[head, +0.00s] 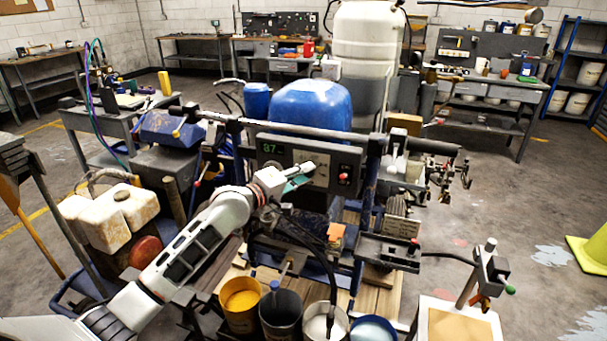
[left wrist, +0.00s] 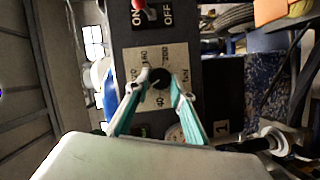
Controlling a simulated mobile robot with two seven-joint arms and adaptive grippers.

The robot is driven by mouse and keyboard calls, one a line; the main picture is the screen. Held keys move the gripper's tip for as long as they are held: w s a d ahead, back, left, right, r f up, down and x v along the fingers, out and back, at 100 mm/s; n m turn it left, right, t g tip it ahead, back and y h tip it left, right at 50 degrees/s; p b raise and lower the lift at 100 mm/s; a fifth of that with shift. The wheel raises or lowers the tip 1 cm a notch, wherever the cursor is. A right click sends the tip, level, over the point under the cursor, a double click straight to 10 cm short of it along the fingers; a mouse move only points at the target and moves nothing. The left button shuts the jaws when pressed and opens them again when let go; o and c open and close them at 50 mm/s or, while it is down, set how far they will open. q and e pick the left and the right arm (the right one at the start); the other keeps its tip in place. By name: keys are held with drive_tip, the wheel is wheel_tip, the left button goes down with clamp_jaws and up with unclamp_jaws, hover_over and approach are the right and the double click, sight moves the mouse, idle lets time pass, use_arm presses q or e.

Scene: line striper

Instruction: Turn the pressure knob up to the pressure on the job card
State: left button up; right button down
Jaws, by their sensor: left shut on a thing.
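The black pressure knob (left wrist: 160,77) sits on a pale dial plate (left wrist: 178,55) with printed numbers, in the left wrist view. My left gripper (left wrist: 162,84) has its teal fingers on either side of the knob and is shut on it. In the head view my left gripper (head: 300,178) reaches the front of the dark control panel (head: 340,157) and hides the knob. A lit green display (head: 272,149) on the panel appears to read 87. I cannot make out a readable job card. My right gripper is not in view.
A red ON/OFF switch (left wrist: 138,5) is beside the dial plate. Open paint buckets (head: 281,315) stand below. A blue tank (head: 312,104) is behind the panel. Open floor lies to the right.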

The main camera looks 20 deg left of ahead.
use_arm(q)
drive_tip(key=shift+d+r+m+g+y, duration=0.15)
drive_tip(key=shift+m+g+y, duration=0.45)
drive_tip(key=shift+m, duration=1)
drive_tip(key=shift+d+r+m+g+y, duration=0.1)
drive_tip(key=shift+m+g+y, duration=0.1)
drive_tip(key=shift+m+y, duration=1.1)
drive_tip(key=shift+f+m, duration=0.1)
drive_tip(key=shift+m, duration=0.4)
drive_tip(key=o, duration=1.1)
drive_tip(key=shift+o, duration=0.2)
drive_tip(key=v, duration=1.2)
drive_tip(key=shift+a, duration=0.2)
